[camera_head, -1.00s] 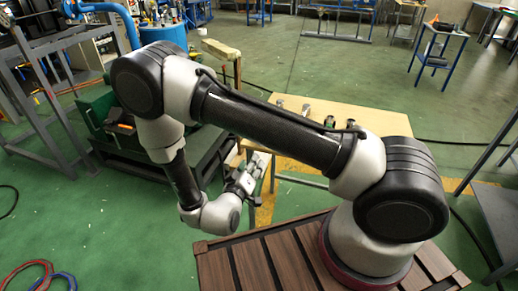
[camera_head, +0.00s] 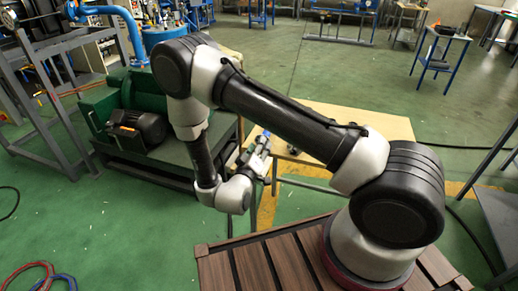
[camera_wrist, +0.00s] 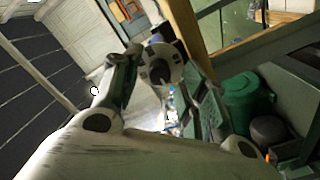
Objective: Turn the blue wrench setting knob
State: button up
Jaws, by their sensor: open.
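My gripper (camera_head: 262,147) is open at the near left edge of a light wooden table (camera_head: 370,120). In the wrist view its two fingers (camera_wrist: 165,85) stand apart on either side of a round grey metal part (camera_wrist: 158,62) with a dark centre. I cannot tell whether they touch it or whether it belongs to a wrench. A small blue spot (camera_head: 267,133) shows at the gripper's tip in the head view. I cannot tell whether it is the blue setting knob. My arm hides much of the table top and most tools on it.
A green machine bench with a dark motor (camera_head: 137,128) stands left of my gripper. A grey metal frame (camera_head: 45,110) is at the far left. A grey bench (camera_head: 495,215) stands at the right edge. Red and blue hoses (camera_head: 40,278) lie on the green floor.

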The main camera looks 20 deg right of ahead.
grip_shut()
jog(key=shift+m, duration=0.3)
jog(key=shift+f+m, duration=0.1)
jog(key=shift+m, duration=4)
grip_release()
